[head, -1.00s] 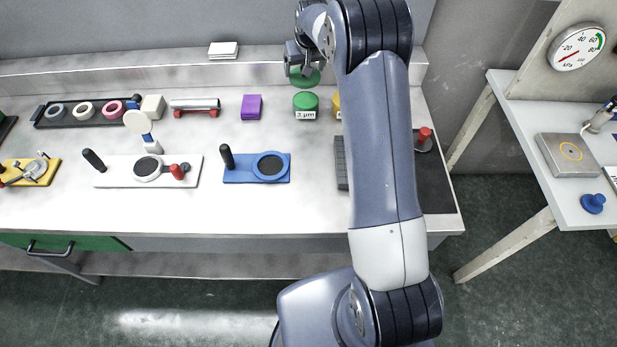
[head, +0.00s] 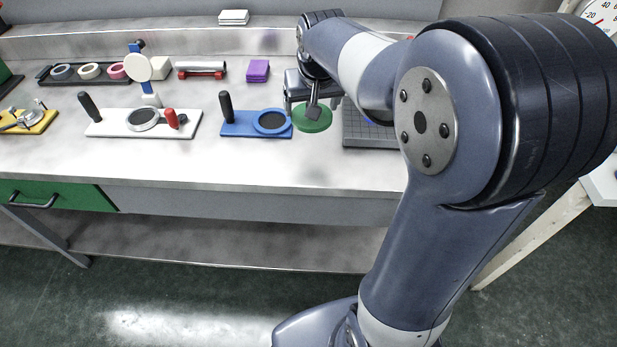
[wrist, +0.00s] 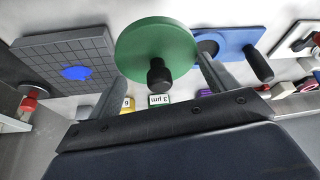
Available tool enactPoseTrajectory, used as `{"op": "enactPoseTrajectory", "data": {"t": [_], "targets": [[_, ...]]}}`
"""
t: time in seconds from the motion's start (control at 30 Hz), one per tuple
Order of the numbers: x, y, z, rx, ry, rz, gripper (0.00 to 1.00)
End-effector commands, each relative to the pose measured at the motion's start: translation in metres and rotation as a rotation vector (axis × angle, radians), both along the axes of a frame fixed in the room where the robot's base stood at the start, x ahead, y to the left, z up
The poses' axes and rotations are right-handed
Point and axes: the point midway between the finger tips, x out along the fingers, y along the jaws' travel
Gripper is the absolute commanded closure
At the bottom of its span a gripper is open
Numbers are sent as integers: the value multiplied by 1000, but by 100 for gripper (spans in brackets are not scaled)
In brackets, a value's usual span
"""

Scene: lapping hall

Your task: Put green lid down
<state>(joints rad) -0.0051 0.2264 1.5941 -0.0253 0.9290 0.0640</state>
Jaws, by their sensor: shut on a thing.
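The green lid (head: 312,121) is a flat round disc, with a black knob (wrist: 158,76) in the wrist view. My gripper (head: 315,104) is shut on the lid and reaches down over it. The lid is just right of the blue plate (head: 241,123) with its dark round inset and black handle. I cannot tell whether the lid touches the bench or hangs just above it. In the wrist view the lid (wrist: 150,45) lies between the blue plate and the grey gridded plate (wrist: 40,50). A jar labelled 3 µm (wrist: 159,99) shows behind it.
The gridded plate carries a blue patch (wrist: 76,72). A white plate (head: 105,124) with a black handle and red knob stands left. A purple block (head: 258,70) and a red-footed roller (head: 201,69) stand behind. The bench front (head: 250,165) is clear. My arm hides the bench's right end.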

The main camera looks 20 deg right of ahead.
Motion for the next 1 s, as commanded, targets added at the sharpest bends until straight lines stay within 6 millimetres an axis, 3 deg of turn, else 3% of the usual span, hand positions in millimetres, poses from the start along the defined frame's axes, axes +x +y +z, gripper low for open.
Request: {"op": "enactPoseTrajectory", "data": {"t": [0.17, 0.73, 1.0], "targets": [[-11, 0, -15, 0, 2, -4, 41], [-11, 0, -97, 0, 4, -4, 41], [-10, 0, -105, 0, -1, -4, 41]]}}
